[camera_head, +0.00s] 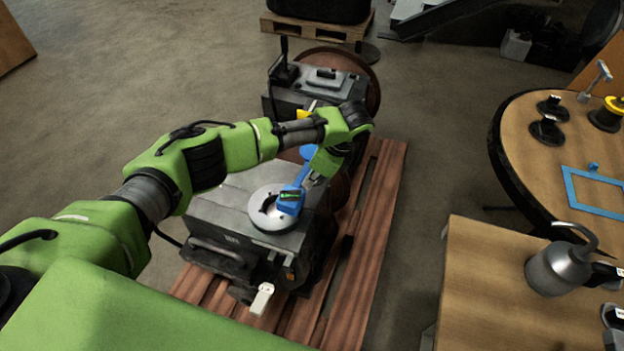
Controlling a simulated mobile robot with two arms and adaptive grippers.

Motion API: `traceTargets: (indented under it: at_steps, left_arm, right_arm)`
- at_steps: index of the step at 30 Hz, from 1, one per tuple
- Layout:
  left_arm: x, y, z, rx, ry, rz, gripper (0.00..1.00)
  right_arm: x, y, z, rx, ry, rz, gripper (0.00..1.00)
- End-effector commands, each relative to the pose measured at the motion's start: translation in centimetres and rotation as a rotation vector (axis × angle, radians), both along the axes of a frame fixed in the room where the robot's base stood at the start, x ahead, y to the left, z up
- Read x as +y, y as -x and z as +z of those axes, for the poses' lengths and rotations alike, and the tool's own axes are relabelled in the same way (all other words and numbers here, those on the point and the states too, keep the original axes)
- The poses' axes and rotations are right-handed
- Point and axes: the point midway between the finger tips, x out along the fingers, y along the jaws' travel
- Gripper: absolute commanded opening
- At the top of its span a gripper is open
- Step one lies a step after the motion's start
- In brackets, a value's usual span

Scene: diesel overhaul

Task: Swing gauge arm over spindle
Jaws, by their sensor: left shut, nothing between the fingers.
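The gauge arm (302,178) is blue and ends in a blue gauge head (290,200) with a small green display. The head lies over the right part of a round silver disc, which looks like the spindle (262,219), on top of the grey machine. My left gripper (318,174) is shut and empty, pointing down close beside the gauge arm. I cannot tell whether it touches the arm. My wrist hides the rear of the gauge arm. My right gripper is not in view.
The machine (220,205) stands on a reddish wooden pallet (368,235). A white-handled lever (262,298) sticks out at its front. At right are a round table (520,185) and a wooden bench (480,290) with a metal can (557,268). Floor shows between pallet and tables.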

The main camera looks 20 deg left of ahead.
Motion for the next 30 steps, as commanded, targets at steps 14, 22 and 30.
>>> traceTargets:
  at_steps: [14,22,30]
  left_arm:
    - [3.5,0.3,0.5,0.003,0.0,-0.247,0.0]
    - [4.5,0.1,0.0,0.001,0.0,-0.253,0.0]
    - [4.5,0.1,0.0,0.0,-0.001,-0.251,0.0]
  right_arm:
    - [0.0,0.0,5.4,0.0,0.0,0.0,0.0]
    - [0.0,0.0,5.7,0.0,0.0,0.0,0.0]
    - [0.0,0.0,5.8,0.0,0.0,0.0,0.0]
